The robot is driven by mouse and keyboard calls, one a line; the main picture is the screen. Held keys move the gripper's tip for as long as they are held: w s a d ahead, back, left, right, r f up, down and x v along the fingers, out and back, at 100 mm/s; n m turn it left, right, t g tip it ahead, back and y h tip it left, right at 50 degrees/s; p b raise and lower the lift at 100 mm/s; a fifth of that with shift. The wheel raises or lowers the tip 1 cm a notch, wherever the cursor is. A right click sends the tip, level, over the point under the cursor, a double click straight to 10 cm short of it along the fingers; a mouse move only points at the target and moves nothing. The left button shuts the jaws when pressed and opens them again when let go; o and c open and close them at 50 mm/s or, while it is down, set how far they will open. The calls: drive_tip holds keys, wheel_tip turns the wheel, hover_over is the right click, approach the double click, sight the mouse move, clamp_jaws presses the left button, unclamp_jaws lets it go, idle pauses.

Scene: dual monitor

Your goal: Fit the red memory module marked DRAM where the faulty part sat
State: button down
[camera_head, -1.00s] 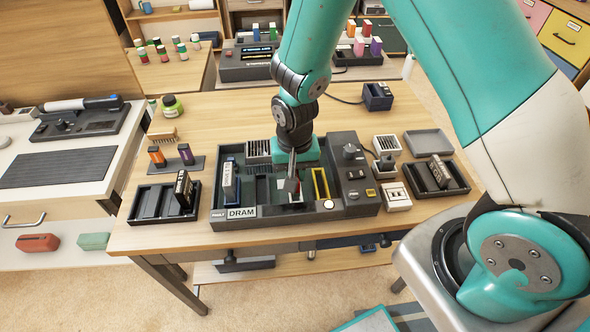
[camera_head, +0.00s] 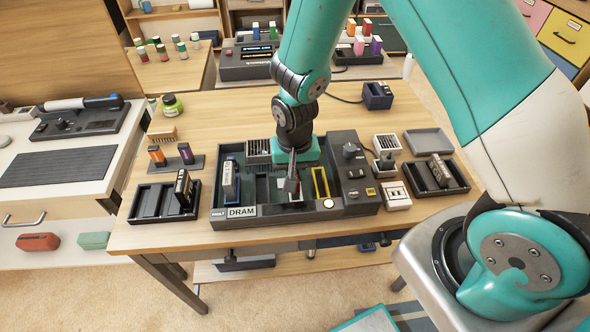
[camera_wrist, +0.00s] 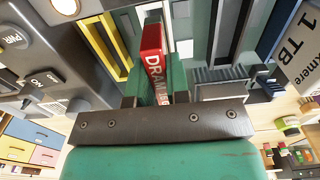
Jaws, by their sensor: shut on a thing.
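The red memory module marked DRAM (camera_wrist: 153,58) is in my gripper (camera_wrist: 152,88), which is shut on it in the wrist view. In the head view my gripper (camera_head: 291,186) is low over the middle of the dark repair unit (camera_head: 349,211). Whether the red module's lower end is inside a slot cannot be told.
A dark rack with a module (camera_head: 150,203) stands left of the unit, and another dark tray (camera_head: 416,178) stands right. A white switch box (camera_head: 396,196) is close to the unit's right side. A grey empty tray (camera_head: 428,143) lies at the back right.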

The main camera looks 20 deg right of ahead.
drive_tip(key=shift+f+b, duration=0.85)
drive_tip(key=shift+f, duration=0.5)
drive_tip(key=c, duration=1)
unclamp_jaws()
drive_tip(key=shift+r, duration=0.1)
wheel_tip(320, 180, up, 17)
drive_tip(key=shift+r, duration=0.15)
drive_tip(key=s+a+r+n+y, duration=0.1)
drive_tip(key=s+r+n, duration=0.2)
drive_tip(key=s, duration=0.3)
drive_tip(key=s+a+r+n+y+p, duration=0.1)
drive_tip(key=s+a+r+n, duration=0.1)
drive_tip(key=s+r+n, duration=0.2)
drive_tip(key=s+a+r+n+y, duration=0.1)
drive_tip(key=s+r+n+y, duration=0.1)
drive_tip(key=s, duration=0.6)
drive_tip(key=shift+a+r+n, duration=0.2)
drive_tip(key=shift+r+n, duration=0.7)
drive_tip(key=shift+r, duration=0.5)
